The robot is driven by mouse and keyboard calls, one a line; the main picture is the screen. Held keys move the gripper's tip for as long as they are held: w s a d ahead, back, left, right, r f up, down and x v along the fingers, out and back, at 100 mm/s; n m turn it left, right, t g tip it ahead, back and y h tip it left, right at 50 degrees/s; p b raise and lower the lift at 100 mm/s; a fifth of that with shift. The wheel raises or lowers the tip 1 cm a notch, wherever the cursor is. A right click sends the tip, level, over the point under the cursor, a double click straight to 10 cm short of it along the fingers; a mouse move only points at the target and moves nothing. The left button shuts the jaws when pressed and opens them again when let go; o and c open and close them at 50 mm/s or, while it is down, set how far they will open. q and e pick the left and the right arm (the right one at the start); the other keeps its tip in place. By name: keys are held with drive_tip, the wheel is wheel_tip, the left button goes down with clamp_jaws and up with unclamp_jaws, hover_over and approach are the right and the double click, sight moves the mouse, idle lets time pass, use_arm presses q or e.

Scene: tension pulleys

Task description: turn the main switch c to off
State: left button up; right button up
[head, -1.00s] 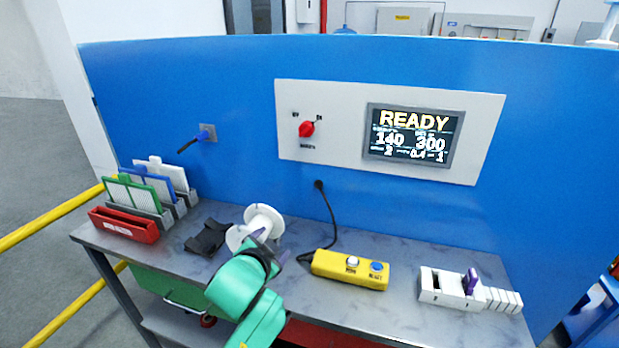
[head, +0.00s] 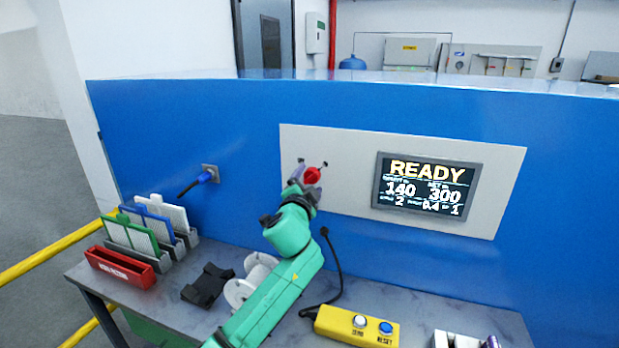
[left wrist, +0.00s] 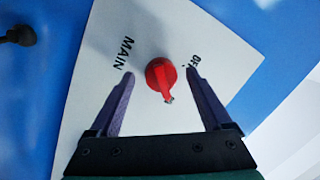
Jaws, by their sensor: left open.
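The main switch is a red rotary knob (head: 312,175) on the light grey panel (head: 345,200). In the left wrist view the red knob (left wrist: 160,75) shows with its narrow, pale-tipped end pointing down and slightly right. The word MAIN is left of it; a partly covered label starting with "OF" is at its upper right. My left gripper (head: 306,181) is at the knob, its fingers open. In the left wrist view the gripper's fingers (left wrist: 161,73) stand either side of the knob, with gaps; contact is not visible. My right gripper is not in view.
A display (head: 427,186) reading READY is right of the switch. A blue plug (head: 206,176) sits in the wall at left. Below, the bench holds a white spool (head: 240,290), a yellow button box (head: 357,326) and a red tray (head: 121,266).

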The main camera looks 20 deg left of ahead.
use_arm(q)
drive_tip(key=shift+w+r, duration=0.1)
drive_tip(key=shift+w, duration=0.05)
drive_tip(key=shift+c, duration=0.6)
clamp_jaws()
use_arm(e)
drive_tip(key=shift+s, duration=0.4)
